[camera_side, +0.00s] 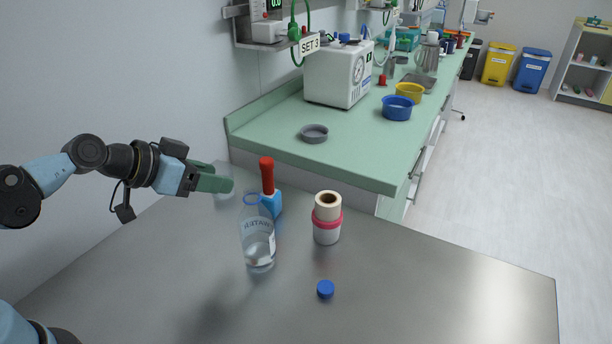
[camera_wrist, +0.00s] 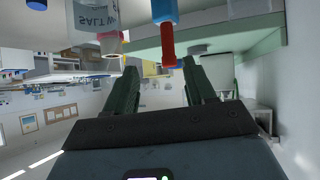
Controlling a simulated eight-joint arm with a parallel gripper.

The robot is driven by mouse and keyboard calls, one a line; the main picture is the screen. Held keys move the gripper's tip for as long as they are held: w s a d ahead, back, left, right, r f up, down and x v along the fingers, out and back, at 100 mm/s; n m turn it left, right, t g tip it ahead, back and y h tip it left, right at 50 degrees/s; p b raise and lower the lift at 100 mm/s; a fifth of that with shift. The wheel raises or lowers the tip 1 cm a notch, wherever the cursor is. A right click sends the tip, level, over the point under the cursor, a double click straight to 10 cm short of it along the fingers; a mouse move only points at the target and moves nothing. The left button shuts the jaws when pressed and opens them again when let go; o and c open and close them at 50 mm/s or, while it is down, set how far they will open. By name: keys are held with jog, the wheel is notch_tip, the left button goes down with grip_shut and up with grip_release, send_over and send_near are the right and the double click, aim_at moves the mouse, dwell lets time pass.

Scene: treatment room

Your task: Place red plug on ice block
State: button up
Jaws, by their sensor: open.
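The red plug (camera_side: 266,174) stands upright on top of a blue block (camera_side: 274,204), which I take for the ice block, on the metal table. They appear to touch. In the wrist view, which is upside down, the red plug (camera_wrist: 167,44) hangs below the blue block (camera_wrist: 164,10), just beyond my fingertips. My gripper (camera_side: 216,184) is open and empty, to the left of the red plug and apart from it. The bottle hides part of the blue block's lower left in the side view.
A clear salt water bottle (camera_side: 257,240) stands in front of the blue block. The table's right part is clear. A green counter (camera_side: 360,150) stands behind.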

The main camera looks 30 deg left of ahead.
jog(key=s+a+n+g+y, duration=0.2)
jog(key=s+a+g+y, duration=0.1)
jog(key=s, duration=0.4)
jog(key=shift+s+a+n, duration=0.25)
jog(key=shift+a+n, duration=0.15)
jog(key=shift+a, duration=0.1)
dwell(0.7)
